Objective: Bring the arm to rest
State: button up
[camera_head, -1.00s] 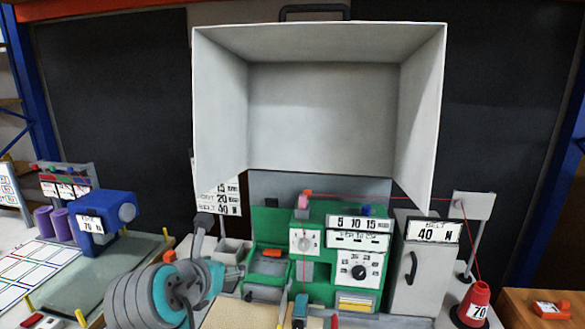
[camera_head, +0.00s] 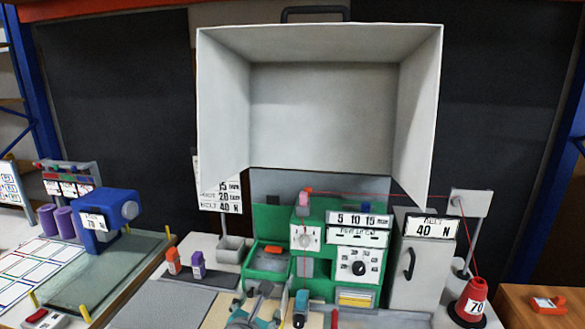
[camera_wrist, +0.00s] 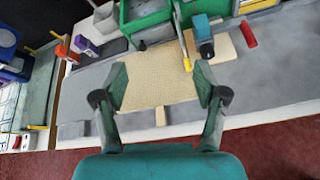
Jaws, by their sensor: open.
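My gripper (camera_wrist: 160,84) is open in the wrist view, with its two green finger pads wide apart and nothing between them. It points down over a beige rug piece (camera_wrist: 155,70), which lies on the grey bench top. In the head view my gripper (camera_head: 256,300) shows at the bottom edge, in front of the green machine (camera_head: 312,262). Its fingertips are small there, and most of my arm is out of view. I cannot tell the exact height above the rug piece.
A large pale hood (camera_head: 320,110) stands raised over the green machine. A grey cabinet (camera_head: 425,275) and a red cone (camera_head: 471,300) stand at the right. A blue machine (camera_head: 105,218) is at the left. Orange and purple bottles (camera_head: 197,264) stand on the bench. A red thread runs to the cone.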

jog(key=s+d+f+m+y, duration=0.1)
jog(key=s+d+f+m, duration=0.2)
jog(key=f, duration=0.4)
jog(key=s+d+f+m, duration=0.2)
jog(key=s+d+f, duration=0.1)
jog(key=d+f, duration=0.3)
jog(key=s+d+f+m+y, duration=0.2)
jog(key=s+d+f+m, duration=0.5)
jog(key=s, duration=0.5)
jog(key=s+d+r+m, duration=0.2)
jog(key=s+m, duration=0.4)
jog(key=s, duration=0.3)
jog(key=s+d+r+m+t+h, duration=0.1)
jog(key=s+d+m, duration=0.3)
jog(key=s, duration=0.6)
jog(key=s+d+r+m+t, duration=0.1)
jog(key=s+d+r+m, duration=0.2)
jog(key=s+m, duration=0.5)
jog(key=shift+s+d+r+m+h, duration=0.3)
jog(key=shift+s+d+r+m, duration=0.15)
jog(key=shift+s, duration=0.7)
